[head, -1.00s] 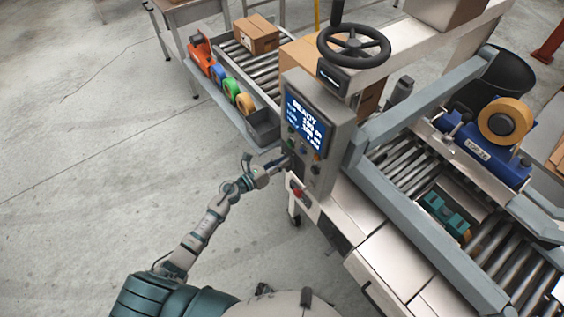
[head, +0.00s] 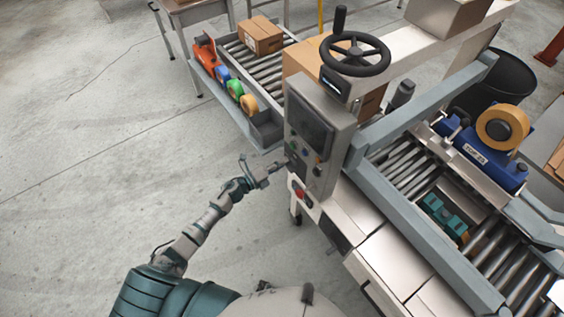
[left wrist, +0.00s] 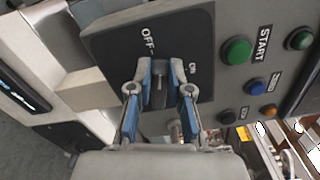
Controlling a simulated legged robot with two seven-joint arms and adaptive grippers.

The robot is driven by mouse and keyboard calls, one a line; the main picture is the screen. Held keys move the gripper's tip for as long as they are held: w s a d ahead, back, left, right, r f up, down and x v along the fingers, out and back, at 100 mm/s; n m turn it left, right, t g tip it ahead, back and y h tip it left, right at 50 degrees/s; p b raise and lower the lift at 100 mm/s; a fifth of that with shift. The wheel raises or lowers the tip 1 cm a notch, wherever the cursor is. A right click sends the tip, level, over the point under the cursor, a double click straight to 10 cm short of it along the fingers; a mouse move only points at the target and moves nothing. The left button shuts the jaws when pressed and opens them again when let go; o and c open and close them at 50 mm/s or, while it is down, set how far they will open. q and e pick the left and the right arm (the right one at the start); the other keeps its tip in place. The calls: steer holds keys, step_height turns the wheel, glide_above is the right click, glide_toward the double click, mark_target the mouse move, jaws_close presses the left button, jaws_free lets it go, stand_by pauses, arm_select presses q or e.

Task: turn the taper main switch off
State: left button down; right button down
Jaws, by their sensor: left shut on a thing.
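The taper's control box (head: 343,128) stands at the centre of the head view, its screen (head: 309,127) dark. The main switch is a dark knob (left wrist: 158,92) on a black plate (left wrist: 105,45) marked OFF and ON in the left wrist view. The knob points up the picture, toward the OFF mark. My left gripper (left wrist: 160,84) is shut on the knob, with a blue-padded finger on each side. In the head view my left gripper (head: 277,170) is at the lower left of the box, and the switch is hard to make out there. My right gripper is not in view.
Beside the switch are a green START button (left wrist: 237,50), a blue button (left wrist: 257,87) and an orange button (left wrist: 270,111). Open floor lies to the left.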

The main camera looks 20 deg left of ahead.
arm_select(q)
steer(key=shift+a+f+n+p, duration=0.1)
steer(key=shift+f+n+p, duration=0.15)
steer(key=shift+n, duration=0.5)
steer(key=shift+a+f+n+p, duration=0.1)
steer(key=shift+f+n, duration=0.1)
steer(key=shift+n, duration=0.55)
steer(key=shift+f, duration=0.1)
steer(key=c, duration=1.1)
jaws_free()
steer(key=shift+w, duration=0.1)
steer(key=shift+a, duration=0.1)
steer(key=v, duration=1.2)
steer(key=shift+a, duration=0.1)
steer(key=shift+f, duration=0.1)
